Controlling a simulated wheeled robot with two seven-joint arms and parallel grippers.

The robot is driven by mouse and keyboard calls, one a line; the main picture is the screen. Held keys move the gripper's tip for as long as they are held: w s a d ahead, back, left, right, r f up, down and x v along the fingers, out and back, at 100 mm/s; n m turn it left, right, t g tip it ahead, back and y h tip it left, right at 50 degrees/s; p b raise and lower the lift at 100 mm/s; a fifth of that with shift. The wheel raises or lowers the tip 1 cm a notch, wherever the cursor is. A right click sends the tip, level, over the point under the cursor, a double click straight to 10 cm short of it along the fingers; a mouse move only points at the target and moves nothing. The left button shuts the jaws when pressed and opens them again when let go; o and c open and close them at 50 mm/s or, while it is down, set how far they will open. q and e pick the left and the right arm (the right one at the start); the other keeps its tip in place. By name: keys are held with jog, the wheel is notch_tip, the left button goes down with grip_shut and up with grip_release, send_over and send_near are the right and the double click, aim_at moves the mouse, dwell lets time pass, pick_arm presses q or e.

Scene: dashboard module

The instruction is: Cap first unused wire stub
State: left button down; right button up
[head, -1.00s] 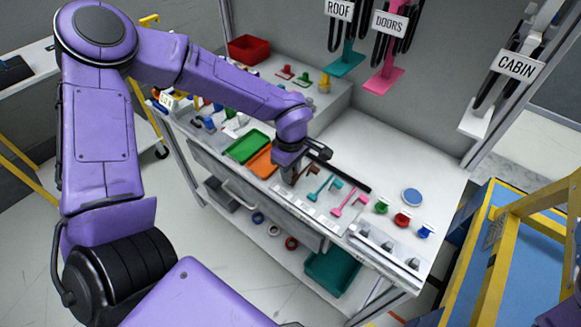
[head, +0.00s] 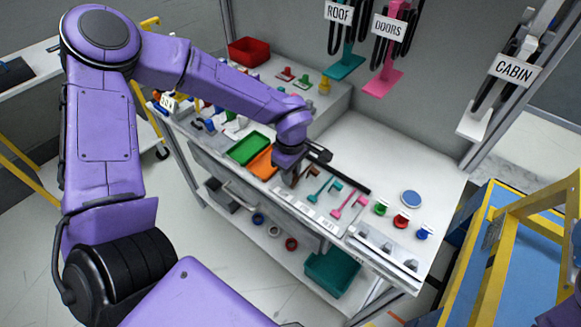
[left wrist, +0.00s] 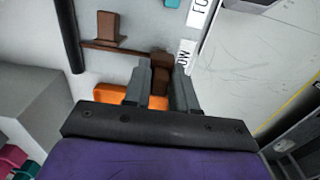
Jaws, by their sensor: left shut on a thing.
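My left gripper (head: 290,178) is low over the bench, beside the orange tray. In the left wrist view its two fingers (left wrist: 160,75) are shut on the block end of a brown piece (left wrist: 115,48), whose thin bar runs left to an upright tab. I cannot tell whether the piece touches the bench. A teal piece (head: 322,190) and a pink piece (head: 348,206) lie to its right. Green (head: 380,207), red (head: 401,219) and blue (head: 423,232) small parts stand further right. Grey pegs (head: 387,246) stand on a strip at the front edge; I cannot tell whether these are wire stubs. My right gripper is out of view.
A green tray (head: 247,149) and an orange tray (head: 262,163) are left of the gripper. A black bar (head: 350,179) lies behind the brown piece. The back right of the bench is clear.

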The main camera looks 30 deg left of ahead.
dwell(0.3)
pick_arm(q)
jog(key=shift+p, duration=0.5)
jog(key=shift+f+b, duration=0.75)
jog(key=shift+f, duration=0.45)
jog(key=shift+r+p, duration=1)
jog(key=shift+p, duration=0.2)
jog(key=shift+f+p, duration=0.1)
jog(key=shift+p, duration=0.25)
